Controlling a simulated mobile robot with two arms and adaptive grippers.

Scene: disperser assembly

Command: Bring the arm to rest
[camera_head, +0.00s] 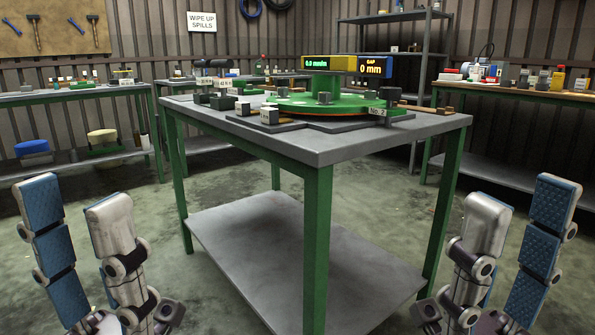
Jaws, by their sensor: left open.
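My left gripper (75,198) is at the lower left, its fingers pointing up and spread apart, with nothing between them. My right gripper (524,198) is at the lower right, also pointing up with a wide gap between its fingers and empty. Both are in front of the workbench (330,145), to either side of it and apart from the things on it. A display (372,65) reads "GAP 0 mm"; another reads "0.0 mm/m" or similar.
The bench's near corner and green legs (317,250) stand between my grippers, with a lower shelf (300,245). Small dark blocks (222,102) lie at the bench's left. Side benches stand left (70,95) and right (530,95). Floor beside the bench is clear.

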